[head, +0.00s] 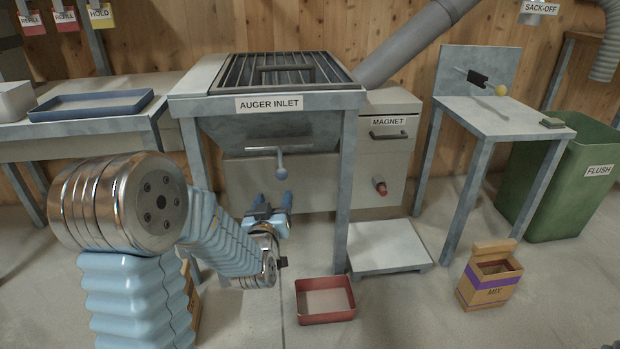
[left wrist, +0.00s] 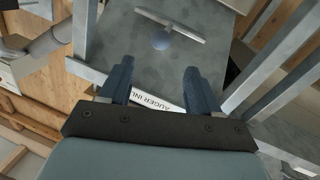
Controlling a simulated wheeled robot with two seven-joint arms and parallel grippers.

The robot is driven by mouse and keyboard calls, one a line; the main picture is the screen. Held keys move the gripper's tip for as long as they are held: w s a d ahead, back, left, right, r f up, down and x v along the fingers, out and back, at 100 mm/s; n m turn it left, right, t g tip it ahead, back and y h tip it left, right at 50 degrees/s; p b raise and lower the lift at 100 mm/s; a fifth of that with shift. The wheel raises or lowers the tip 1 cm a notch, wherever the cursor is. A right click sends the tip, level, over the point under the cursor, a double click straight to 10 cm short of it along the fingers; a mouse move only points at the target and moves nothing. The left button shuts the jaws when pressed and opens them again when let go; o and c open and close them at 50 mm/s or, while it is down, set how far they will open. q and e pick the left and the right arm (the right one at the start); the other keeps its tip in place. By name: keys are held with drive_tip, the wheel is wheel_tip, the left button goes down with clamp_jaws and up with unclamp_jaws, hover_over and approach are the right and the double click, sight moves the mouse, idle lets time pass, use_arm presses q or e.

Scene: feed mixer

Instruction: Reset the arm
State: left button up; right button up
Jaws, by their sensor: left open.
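My left arm comes in from the left in the head view, with a pale blue ribbed sleeve and shiny metal joints. Its gripper (head: 272,199) is in front of the auger inlet stand, just below a lever with a blue-grey ball knob (head: 282,174). In the left wrist view the two blue fingers of the gripper (left wrist: 154,82) are apart with nothing between them. The ball knob (left wrist: 161,41) shows beyond the fingertips, apart from them. My right gripper is not in view.
The auger inlet (head: 347,101) has a grate on top and metal legs close to my left arm. A red tray (head: 325,316) lies on the floor below. A low platform (head: 388,262), a MIX box (head: 489,282), a side table (head: 508,120) and a green FLUSH bin (head: 560,185) stand to the right.

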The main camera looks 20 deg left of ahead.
use_arm(q)
drive_tip(key=d+f+m+g+h, duration=0.25)
drive_tip(key=d+f+g, duration=0.2)
drive_tip(key=f, duration=0.75)
drive_tip(key=s+d+f+g+h, duration=0.2)
drive_tip(key=s+d+f, duration=0.2)
drive_tip(key=f, duration=0.3)
drive_tip(key=s+d+f+m+g+h, duration=0.1)
drive_tip(key=s+d+f+g+h, duration=0.2)
drive_tip(key=f, duration=0.4)
drive_tip(key=s+d+f+g, duration=0.2)
drive_tip(key=s+d+f, duration=0.3)
drive_tip(key=s+f, duration=0.15)
drive_tip(key=s+d+f+g+h, duration=0.3)
drive_tip(key=s+d+f+g, duration=0.2)
drive_tip(key=s+d, duration=0.4)
wheel_tip(320, 180, up, 13)
drive_tip(key=a+p, duration=0.1)
drive_tip(key=p, duration=1.2)
drive_tip(key=shift+s+a+m, duration=0.15)
drive_tip(key=shift+m, duration=0.3)
